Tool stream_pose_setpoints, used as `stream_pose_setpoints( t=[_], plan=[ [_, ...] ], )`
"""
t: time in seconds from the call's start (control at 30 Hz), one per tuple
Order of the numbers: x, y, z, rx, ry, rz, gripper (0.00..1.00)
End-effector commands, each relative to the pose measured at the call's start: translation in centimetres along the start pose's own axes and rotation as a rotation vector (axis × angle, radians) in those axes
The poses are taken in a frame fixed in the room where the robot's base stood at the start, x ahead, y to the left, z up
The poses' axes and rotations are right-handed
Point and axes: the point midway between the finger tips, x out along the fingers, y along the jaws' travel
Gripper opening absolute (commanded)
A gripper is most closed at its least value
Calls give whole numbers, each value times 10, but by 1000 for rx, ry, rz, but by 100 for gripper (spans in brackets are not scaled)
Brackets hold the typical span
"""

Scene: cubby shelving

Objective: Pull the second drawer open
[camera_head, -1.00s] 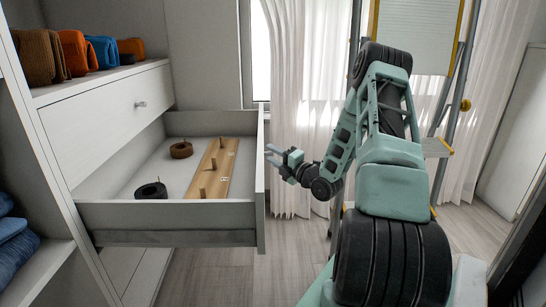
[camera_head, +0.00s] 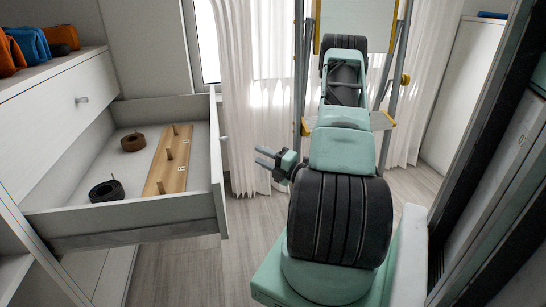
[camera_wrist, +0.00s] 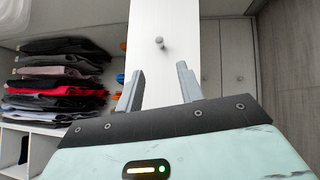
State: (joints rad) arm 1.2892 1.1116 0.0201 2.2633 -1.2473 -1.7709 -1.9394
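The second drawer (camera_head: 130,230) is pulled far out of the white cabinet at the left of the head view. Its front edge-on faces right, with a small knob (camera_head: 225,138). In the wrist view the white drawer front (camera_wrist: 160,80) and its round knob (camera_wrist: 159,43) lie ahead of my fingers. My gripper (camera_head: 262,156) is open and empty, to the right of the drawer front and apart from it. In the wrist view my gripper (camera_wrist: 159,85) has its two fingers spread, with the knob beyond the gap between them.
Inside the drawer are a wooden peg board (camera_head: 168,160), a brown ring (camera_head: 133,142) and a black ring (camera_head: 106,190). A closed drawer (camera_head: 60,115) is above. A ladder (camera_head: 385,120) and curtains stand behind my arm. Folded clothes (camera_wrist: 55,85) are on shelves at left.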

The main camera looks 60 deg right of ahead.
Motion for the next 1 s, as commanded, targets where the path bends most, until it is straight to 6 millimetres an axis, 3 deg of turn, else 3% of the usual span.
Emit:
stream_pose_setpoints(
  t=[0.1,0.3,1.0],
  plan=[
    [-20,1,0,1,-1,-1,38],
    [-36,0,0,1,-1,0,38],
    [-38,0,0,0,0,0,38]
  ],
)
